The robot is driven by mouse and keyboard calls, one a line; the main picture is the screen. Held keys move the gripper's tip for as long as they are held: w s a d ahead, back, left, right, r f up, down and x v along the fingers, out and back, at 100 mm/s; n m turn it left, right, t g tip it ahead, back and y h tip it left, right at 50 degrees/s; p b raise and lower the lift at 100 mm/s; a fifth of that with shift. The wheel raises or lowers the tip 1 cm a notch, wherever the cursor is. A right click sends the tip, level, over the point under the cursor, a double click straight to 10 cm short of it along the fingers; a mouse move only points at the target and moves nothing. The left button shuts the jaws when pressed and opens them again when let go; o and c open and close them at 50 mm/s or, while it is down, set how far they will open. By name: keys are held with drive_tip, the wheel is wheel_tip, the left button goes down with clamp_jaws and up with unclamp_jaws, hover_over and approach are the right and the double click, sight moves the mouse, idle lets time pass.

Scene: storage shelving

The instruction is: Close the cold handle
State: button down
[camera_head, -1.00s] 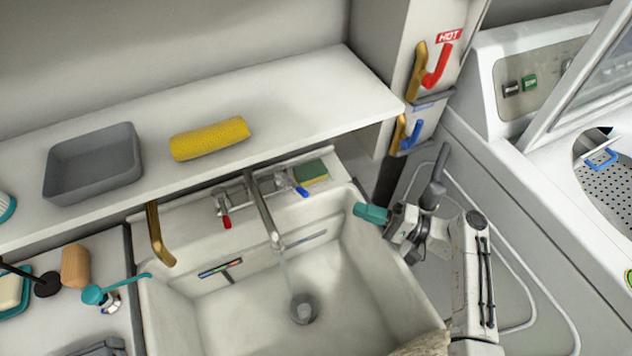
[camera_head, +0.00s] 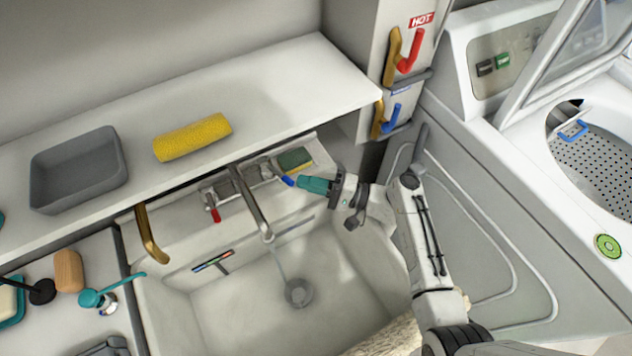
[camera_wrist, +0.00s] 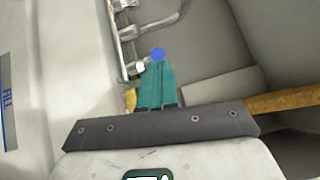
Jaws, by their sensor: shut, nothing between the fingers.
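The cold handle is the blue-tipped lever (camera_head: 288,181) at the right end of the sink faucet (camera_head: 253,200). Its blue tip also shows in the wrist view (camera_wrist: 158,54), just past my fingertips. My gripper (camera_head: 302,183) has teal fingers, shut and empty, with the tips right at the blue tip; I cannot tell whether they touch. The fingers also fill the middle of the wrist view (camera_wrist: 157,84). The red-tipped hot lever (camera_head: 214,212) is at the faucet's left end. A thin stream of water falls from the spout into the sink (camera_head: 330,262).
A green and yellow sponge (camera_head: 295,159) lies close behind my fingers. A shelf (camera_head: 270,88) above holds a grey bin (camera_head: 78,170) and a yellow roll (camera_head: 192,137). Red and blue wall levers (camera_head: 409,55) are at the upper right, beside a washing machine (camera_head: 500,150).

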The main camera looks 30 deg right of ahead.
drive_tip(key=a, duration=0.2)
drive_tip(key=s+a, duration=0.1)
drive_tip(key=shift+s+a, duration=0.2)
drive_tip(key=shift+a, duration=0.15)
idle(0.3)
